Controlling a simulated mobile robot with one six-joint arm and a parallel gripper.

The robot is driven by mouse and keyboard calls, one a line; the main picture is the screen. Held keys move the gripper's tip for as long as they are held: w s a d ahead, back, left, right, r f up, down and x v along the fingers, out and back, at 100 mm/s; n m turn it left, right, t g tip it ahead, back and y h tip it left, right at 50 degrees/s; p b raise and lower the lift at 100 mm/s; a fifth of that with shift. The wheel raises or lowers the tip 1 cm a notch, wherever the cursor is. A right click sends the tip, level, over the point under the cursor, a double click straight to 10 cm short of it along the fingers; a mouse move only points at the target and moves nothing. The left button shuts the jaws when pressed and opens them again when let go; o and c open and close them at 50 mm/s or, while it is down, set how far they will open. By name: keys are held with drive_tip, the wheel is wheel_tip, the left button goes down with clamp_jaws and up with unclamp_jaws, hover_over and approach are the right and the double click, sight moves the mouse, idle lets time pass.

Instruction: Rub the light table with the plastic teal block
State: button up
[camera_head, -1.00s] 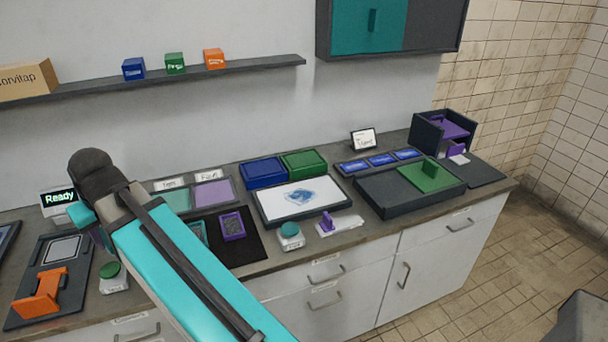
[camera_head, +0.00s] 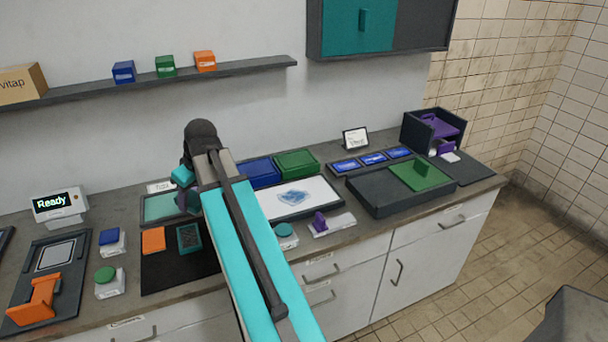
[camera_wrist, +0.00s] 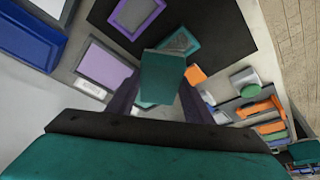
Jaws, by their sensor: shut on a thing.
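My gripper (camera_wrist: 160,88) is shut on a teal block (camera_wrist: 163,72), which sits between the dark fingers in the wrist view. In the head view my gripper (camera_head: 188,203) is mostly hidden by my arm, over the counter left of the light table. The light table (camera_head: 314,203) is a white panel in a dark frame with a blue smudge in its middle. The block is apart from the light table. My arm covers part of the light table's left edge.
A black mat (camera_head: 165,272) with a teal frame (camera_head: 189,237) lies below my gripper. Blue (camera_head: 261,172) and green (camera_head: 297,163) trays stand behind the light table. A dark tray (camera_head: 375,193) is at right.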

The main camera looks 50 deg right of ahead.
drive_tip(key=s+d+f, duration=0.1)
drive_tip(key=s+d, duration=0.5)
drive_tip(key=d, duration=0.4)
drive_tip(key=s+d+n+p, duration=0.1)
drive_tip(key=s+d, duration=0.4)
drive_tip(key=d, duration=0.4)
drive_tip(key=s+d+f+p, duration=0.1)
drive_tip(key=s+d, duration=0.5)
drive_tip(key=d, duration=0.4)
drive_tip(key=shift+s+d+f+y, duration=0.3)
drive_tip(key=shift+f, duration=0.05)
drive_tip(key=shift+f, duration=0.15)
